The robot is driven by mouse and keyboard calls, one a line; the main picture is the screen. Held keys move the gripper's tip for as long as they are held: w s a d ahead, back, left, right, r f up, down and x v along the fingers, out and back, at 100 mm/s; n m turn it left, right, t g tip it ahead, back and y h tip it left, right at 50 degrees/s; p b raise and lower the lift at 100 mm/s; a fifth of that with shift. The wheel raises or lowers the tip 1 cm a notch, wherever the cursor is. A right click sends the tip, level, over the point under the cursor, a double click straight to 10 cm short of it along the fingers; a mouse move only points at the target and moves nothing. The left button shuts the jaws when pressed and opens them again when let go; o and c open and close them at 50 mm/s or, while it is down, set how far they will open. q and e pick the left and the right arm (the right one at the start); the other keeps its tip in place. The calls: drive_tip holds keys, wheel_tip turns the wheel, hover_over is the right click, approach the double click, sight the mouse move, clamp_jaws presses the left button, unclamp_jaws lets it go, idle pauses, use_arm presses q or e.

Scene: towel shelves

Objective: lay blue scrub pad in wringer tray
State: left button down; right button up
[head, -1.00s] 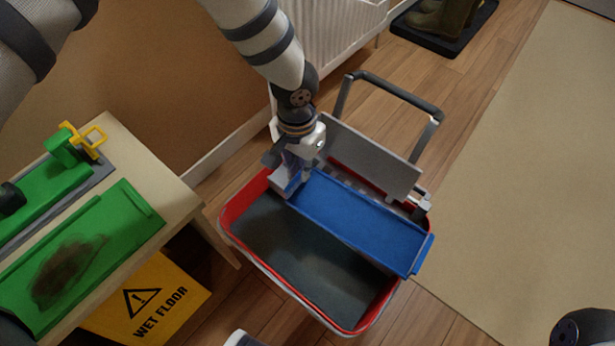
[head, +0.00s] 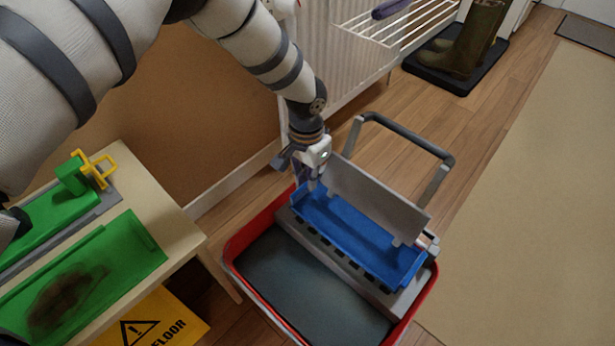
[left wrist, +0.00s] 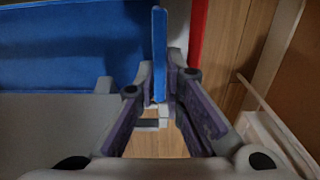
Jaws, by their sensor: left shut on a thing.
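The blue scrub pad (head: 355,233) is a long flat piece with raised edges. It lies lengthwise along the grey wringer tray (head: 330,256) on the red-rimmed bucket, beside an upright grey plate (head: 376,195). My left gripper (head: 314,184) is at the pad's left end, shut on its raised end edge. In the left wrist view the blue pad (left wrist: 60,45) fills the upper left, and its thin edge stands between the fingers (left wrist: 160,85). The pad's underside is hidden, so I cannot tell whether it rests fully on the tray. My right gripper is out of view.
The bucket's dark basin (head: 300,285) is open in front of the tray. A grey handle (head: 408,133) stands up behind. At left, a table holds a stained green pad (head: 85,275); a yellow wet-floor sign (head: 165,318) is below it. Open floor lies to the right.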

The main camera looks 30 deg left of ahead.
use_arm(q)
drive_tip(key=shift+w+r, duration=0.15)
drive_tip(key=shift+w, duration=0.15)
drive_tip(key=shift+d+f, duration=0.1)
drive_tip(key=shift+f, duration=0.1)
drive_tip(key=shift+s+f+b, duration=0.1)
drive_tip(key=shift+f+b, duration=0.45)
drive_tip(key=shift+f, duration=0.85)
drive_tip(key=c, duration=1.6)
unclamp_jaws()
drive_tip(key=shift+f, duration=0.1)
